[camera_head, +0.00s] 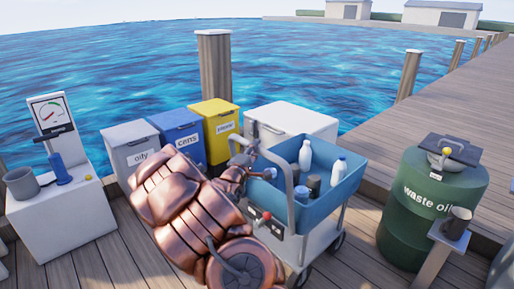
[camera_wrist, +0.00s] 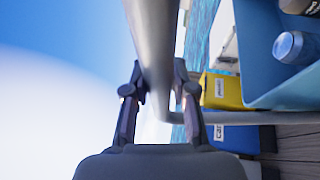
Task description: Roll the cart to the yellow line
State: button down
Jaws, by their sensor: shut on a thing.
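The cart has a blue tray (camera_head: 335,187) on a pale body (camera_head: 318,243) with dark wheels, and stands on the dock planks. Its grey tubular handle (camera_head: 290,190) rises on the near left side. My gripper (camera_head: 246,150) is at the upper left part of the handle, partly hidden by my copper arm. In the wrist view my gripper (camera_wrist: 159,92) has one finger on each side of the handle bar (camera_wrist: 153,45) and is shut on it. The tray holds white bottles (camera_head: 305,155) and dark cups or cans (camera_head: 313,186). No yellow line shows in either view.
A green waste oil drum (camera_head: 425,215) and a small post with a dark cup (camera_head: 456,222) stand right of the cart. Grey, blue and yellow bins (camera_head: 215,130) and a white box (camera_head: 292,120) line the water's edge behind. A white gauge stand (camera_head: 62,215) is left.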

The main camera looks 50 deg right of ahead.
jog(key=shift+s+f, duration=0.1)
jog(key=c, duration=0.9)
grip_release()
jog(key=shift+a, duration=0.1)
jog(key=shift+v, duration=5.9)
